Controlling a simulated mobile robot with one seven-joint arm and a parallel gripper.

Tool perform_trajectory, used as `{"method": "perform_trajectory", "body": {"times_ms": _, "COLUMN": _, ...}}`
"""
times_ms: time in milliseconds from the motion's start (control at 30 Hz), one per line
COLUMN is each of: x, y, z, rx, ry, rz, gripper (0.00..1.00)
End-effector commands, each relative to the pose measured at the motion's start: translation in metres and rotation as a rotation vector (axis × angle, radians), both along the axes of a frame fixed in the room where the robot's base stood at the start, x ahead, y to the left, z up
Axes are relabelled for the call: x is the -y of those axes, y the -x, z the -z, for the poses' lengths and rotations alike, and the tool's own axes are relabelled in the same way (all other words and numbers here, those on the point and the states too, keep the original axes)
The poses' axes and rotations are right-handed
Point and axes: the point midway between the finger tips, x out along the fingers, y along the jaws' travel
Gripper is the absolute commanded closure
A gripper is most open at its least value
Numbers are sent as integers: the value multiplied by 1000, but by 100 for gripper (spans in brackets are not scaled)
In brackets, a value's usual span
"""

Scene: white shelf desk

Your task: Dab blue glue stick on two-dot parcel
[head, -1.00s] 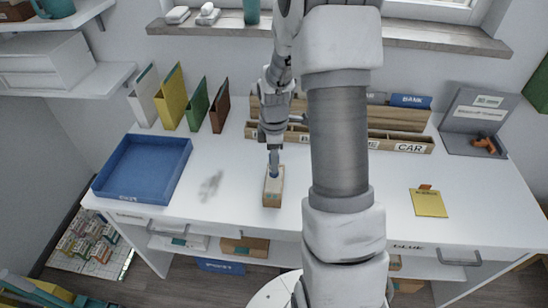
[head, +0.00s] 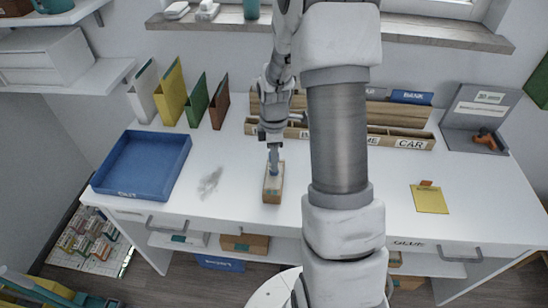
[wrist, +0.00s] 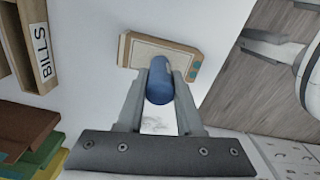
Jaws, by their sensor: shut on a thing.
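The parcel (head: 273,188) is a small tan box with a pale top on the white desk, left of my arm in the head view. In the wrist view the parcel (wrist: 150,50) shows two teal dots near its right end. My gripper (wrist: 160,85) is shut on the blue glue stick (wrist: 159,88), seen nearly end-on between the fingers. The stick's tip is over the middle of the parcel's near edge in the wrist view; I cannot tell whether it touches. In the head view my gripper (head: 274,168) is upright above the parcel's far end.
A blue tray (head: 103,188) stands at the left, with upright folders behind it. A wooden sorter (head: 405,143) with labelled slots runs along the back. A yellow note pad (head: 429,201) lies at the right. A grey smudge (head: 210,182) marks the desk between tray and parcel.

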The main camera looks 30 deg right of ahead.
Motion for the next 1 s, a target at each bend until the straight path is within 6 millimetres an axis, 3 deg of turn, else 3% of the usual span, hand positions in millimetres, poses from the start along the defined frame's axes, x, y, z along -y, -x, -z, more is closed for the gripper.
{"method": "perform_trajectory", "body": {"times_ms": 1000, "x": 0, "y": 0, "z": 9, "rx": 0, "ry": 0, "rz": 0, "gripper": 100}}
